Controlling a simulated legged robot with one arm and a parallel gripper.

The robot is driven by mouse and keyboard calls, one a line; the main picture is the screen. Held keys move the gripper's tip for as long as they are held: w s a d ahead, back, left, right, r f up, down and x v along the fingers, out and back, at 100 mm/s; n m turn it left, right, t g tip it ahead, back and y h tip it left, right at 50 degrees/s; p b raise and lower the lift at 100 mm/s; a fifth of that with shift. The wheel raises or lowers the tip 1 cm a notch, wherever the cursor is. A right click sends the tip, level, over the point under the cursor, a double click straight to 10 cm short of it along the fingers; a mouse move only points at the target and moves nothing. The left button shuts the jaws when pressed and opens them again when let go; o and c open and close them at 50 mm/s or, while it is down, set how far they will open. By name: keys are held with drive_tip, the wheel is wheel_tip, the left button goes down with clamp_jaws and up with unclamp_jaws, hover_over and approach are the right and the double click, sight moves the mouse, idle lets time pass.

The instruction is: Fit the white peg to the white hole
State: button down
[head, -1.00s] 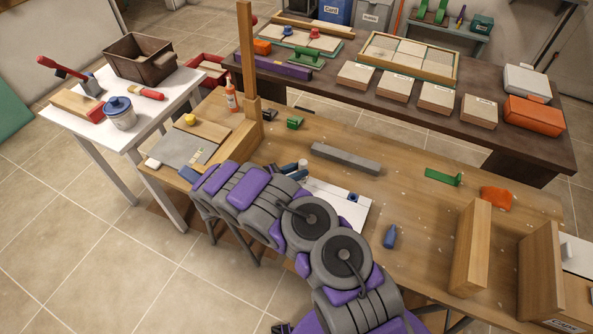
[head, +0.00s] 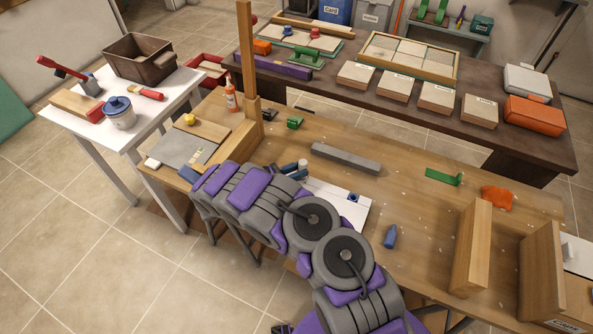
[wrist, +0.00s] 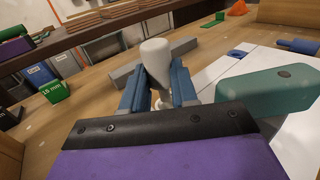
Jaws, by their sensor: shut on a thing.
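The white peg (wrist: 155,62) is held between the two blue fingers of my gripper (wrist: 158,82) in the wrist view, its rounded end standing above them. In the head view, my gripper (head: 291,169) is mostly behind my arm, with the peg's pale end (head: 302,163) just showing. The white board (head: 358,211) lies on the wooden table beside and partly behind my arm. It also shows at the right in the wrist view (wrist: 216,69). A blue ring or hole (wrist: 237,53) is on it. I cannot make out the white hole clearly.
A blue peg (head: 390,237) lies right of the board. A grey bar (head: 345,158) lies behind it. A green bracket (head: 442,177), an orange lump (head: 497,198) and a wooden upright (head: 472,246) stand to the right. A tall wooden post (head: 247,65) rises at the left.

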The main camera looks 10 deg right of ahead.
drive_tip(key=shift+f, duration=0.3)
drive_tip(key=shift+s+r+b, duration=0.1)
drive_tip(key=shift+r+b, duration=0.2)
drive_tip(key=shift+b, duration=0.1)
idle(1.9)
drive_tip(key=shift+f, duration=0.3)
drive_tip(key=shift+r, duration=0.35)
drive_tip(key=shift+b, duration=0.35)
idle(1.7)
drive_tip(key=shift+f, duration=0.35)
drive_tip(key=shift+r, duration=0.35)
wheel_tip(320, 180, up, 15)
drive_tip(key=d+n+t+y, duration=0.2)
drive_tip(key=n+t+y, duration=0.1)
drive_tip(key=t, duration=0.3)
drive_tip(key=shift+n, duration=0.8)
